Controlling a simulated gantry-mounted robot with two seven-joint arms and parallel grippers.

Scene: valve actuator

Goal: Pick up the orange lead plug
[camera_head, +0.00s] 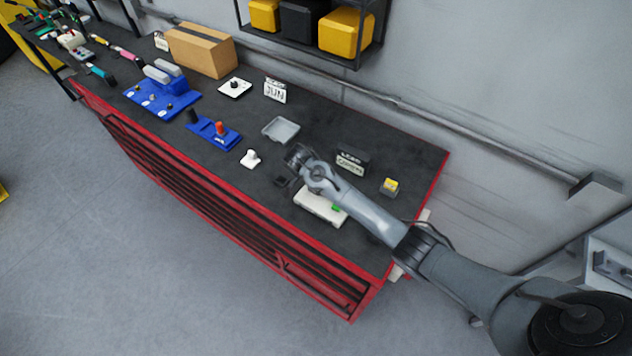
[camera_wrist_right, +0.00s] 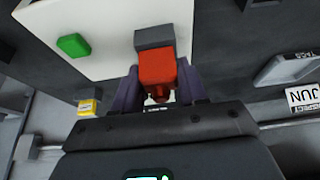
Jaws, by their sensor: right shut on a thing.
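The orange lead plug (camera_wrist_right: 157,68) shows in the right wrist view as an orange-red block with a grey end piece. My right gripper (camera_wrist_right: 158,88) is shut on it, with one dark finger on each side. The grey end overlaps the white box (camera_wrist_right: 105,22) in that view; I cannot tell whether they touch. In the head view my right gripper (camera_head: 296,160) is over the bench beside the white box (camera_head: 318,208), and the plug is hidden there. My left gripper is not in view.
A green button (camera_wrist_right: 73,45) is on the white box. A grey tray (camera_head: 281,130), a white knob (camera_head: 250,158), a blue stand with an orange-red part (camera_head: 216,132) and a yellow-topped block (camera_head: 390,186) stand nearby on the dark bench. A cardboard box (camera_head: 203,50) is farther back.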

